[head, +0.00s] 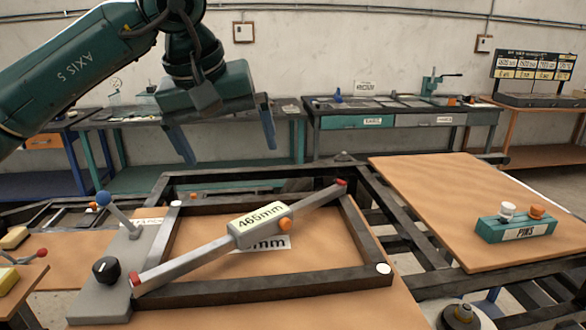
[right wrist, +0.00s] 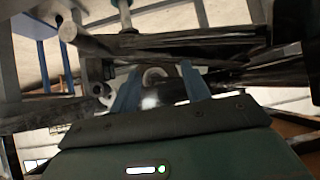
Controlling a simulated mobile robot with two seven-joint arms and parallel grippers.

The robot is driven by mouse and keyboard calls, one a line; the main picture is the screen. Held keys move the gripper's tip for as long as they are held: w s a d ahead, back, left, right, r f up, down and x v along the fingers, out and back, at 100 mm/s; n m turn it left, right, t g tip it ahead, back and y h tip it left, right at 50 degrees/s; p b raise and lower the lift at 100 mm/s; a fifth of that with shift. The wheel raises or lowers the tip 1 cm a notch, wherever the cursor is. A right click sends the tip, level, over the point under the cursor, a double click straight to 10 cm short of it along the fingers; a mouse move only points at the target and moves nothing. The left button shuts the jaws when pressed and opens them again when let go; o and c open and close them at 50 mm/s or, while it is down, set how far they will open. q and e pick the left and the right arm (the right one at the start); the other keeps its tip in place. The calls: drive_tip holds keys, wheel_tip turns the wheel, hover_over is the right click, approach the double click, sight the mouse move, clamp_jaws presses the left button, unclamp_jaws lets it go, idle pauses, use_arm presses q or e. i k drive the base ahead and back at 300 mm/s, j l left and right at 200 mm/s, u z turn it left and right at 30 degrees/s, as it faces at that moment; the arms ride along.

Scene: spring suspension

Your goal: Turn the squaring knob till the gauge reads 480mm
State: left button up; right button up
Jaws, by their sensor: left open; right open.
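A black knob (head: 105,269) with a white mark sits on the grey plate (head: 100,303) at the frame's near left corner. A diagonal gauge bar with red ends lies across the dark rectangular frame (head: 270,290); its gauge box (head: 259,225) appears to read 466mm. My left gripper (head: 228,148) is open and empty, above the far part of the frame, up and right of the knob. My right gripper is out of the head view; in the right wrist view its open fingers (right wrist: 161,75) point toward dark beams and a blurred curved pale part.
A lever with a blue ball (head: 103,198) rises beside the knob. An orange button (head: 285,224) is on the gauge box. A green PINS block (head: 515,228) stands on the right board (head: 440,200). Benches line the back wall.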

sight(107, 270)
drive_tip(key=k, duration=0.95)
